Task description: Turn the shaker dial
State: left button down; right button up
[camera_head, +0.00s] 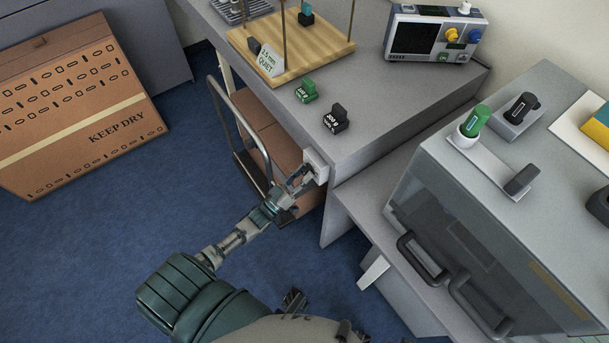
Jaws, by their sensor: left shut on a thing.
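A small white box (317,164) is fixed on the end face of the grey table, just below its top edge. My left gripper (299,179) reaches up to it from the lower left. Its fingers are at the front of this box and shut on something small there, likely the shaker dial. The dial itself is hidden by the fingers, so I cannot tell its angle.
A wooden board (311,52) with posts, a green weight (306,92) and a black weight (336,119) stand on the grey table (391,100). A cart handle (243,122) rises close to my left arm. A grey cabinet (493,158) with dark handles stands at right.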

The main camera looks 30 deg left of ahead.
pick_arm(q)
jog(key=shift+a+f+m+g+h+b, duration=0.2)
jog(key=shift+m+h, duration=0.45)
jog(key=shift+m, duration=0.7)
jog(key=shift+d+f+m+g+h+b, duration=0.2)
jog(key=shift+m+h, duration=0.5)
jog(key=shift+m, duration=0.7)
jog(key=shift+a+m+g+h+b, duration=0.1)
jog(key=shift+m+g+h+b, duration=0.15)
jog(key=shift+m+h, duration=0.75)
pick_arm(e)
jog(key=shift+v, duration=2.1)
pick_arm(q)
jog(key=shift+m+y, duration=0.25)
jog(key=shift+m, duration=0.3)
pick_arm(e)
jog(key=shift+r, duration=0.1)
pick_arm(q)
jog(key=c, duration=0.8)
grip_release()
jog(key=shift+o, duration=0.2)
jog(key=shift+a+r, duration=0.1)
jog(key=shift+r, duration=0.1)
jog(key=shift+s, duration=0.1)
pick_arm(e)
jog(key=shift+r, duration=0.1)
pick_arm(q)
jog(key=v, duration=1.2)
